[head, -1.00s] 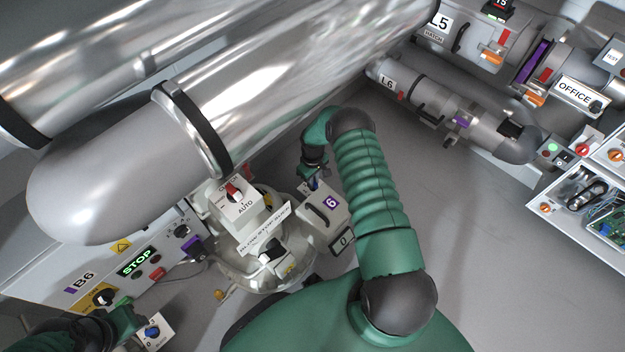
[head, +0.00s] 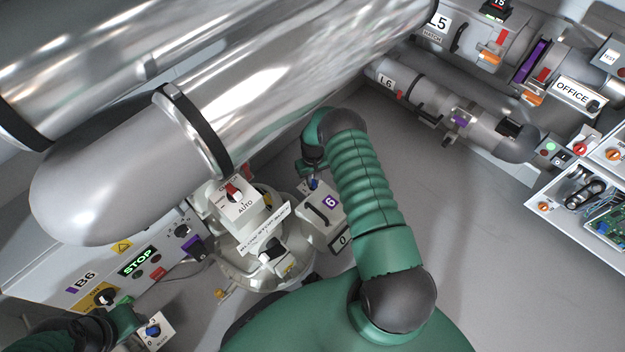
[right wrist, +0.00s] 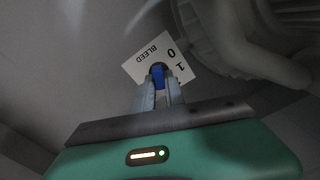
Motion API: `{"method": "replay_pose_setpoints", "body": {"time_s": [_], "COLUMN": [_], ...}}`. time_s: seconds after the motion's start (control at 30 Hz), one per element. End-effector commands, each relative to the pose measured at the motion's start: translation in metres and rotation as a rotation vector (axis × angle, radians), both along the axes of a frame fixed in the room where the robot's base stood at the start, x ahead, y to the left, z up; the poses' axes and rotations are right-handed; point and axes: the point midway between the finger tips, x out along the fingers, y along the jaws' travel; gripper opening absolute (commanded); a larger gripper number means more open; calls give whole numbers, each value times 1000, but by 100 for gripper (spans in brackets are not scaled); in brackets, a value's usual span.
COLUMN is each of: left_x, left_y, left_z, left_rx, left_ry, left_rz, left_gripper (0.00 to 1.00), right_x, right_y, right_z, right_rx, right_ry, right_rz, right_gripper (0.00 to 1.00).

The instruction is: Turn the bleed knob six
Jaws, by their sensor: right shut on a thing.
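The bleed knob is a small blue knob (right wrist: 158,76) on a white plate (right wrist: 145,62) marked BLEED, 0 and 1 in the right wrist view. My right gripper (right wrist: 159,86) is shut on it, one finger on each side. The fingers hide part of the knob, so I cannot tell its exact setting.
A large silver pipe (head: 250,110) runs across the upper left. Left of box 6 stand a rounded metal housing (head: 262,268) and an AUTO switch box (head: 240,200). A panel labelled B6 (head: 85,282) shows STOP. Open grey floor (head: 470,230) lies to the right.

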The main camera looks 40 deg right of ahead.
Motion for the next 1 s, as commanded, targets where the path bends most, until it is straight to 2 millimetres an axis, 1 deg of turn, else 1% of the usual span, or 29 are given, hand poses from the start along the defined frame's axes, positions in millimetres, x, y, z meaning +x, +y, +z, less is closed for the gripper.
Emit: {"method": "replay_pose_setpoints", "body": {"time_s": [0.17,0.2,0.33,0.67,0.77,0.83,0.97,1.0], "left_x": [0,0,0,0,0,0,0,0], "left_y": [0,0,0,0,0,0,0,0], "left_z": [0,0,0,-1,-3,-6,-17,-22], "left_rx": [0,0,0,0,0,0,0,0], "left_ry": [0,0,0,0,0,0,0,0], "left_rz": [0,0,0,0,0,0,0,0], "left_gripper": [36,36,36,36,36,36,36,36], "right_x": [2,2,2,1,1,1,0,0], "right_y": [-2,-2,-1,0,0,1,2,3], "right_z": [1,1,1,0,-1,-2,-4,-5], "right_rx": [-4,-4,-2,-1,0,0,3,3], "right_ry": [-7,-6,-4,-2,-2,-3,-4,-6], "right_rz": [1,1,1,20,121,254,605,722], "right_gripper": [0,20,36,36,36,36,36,36]}}
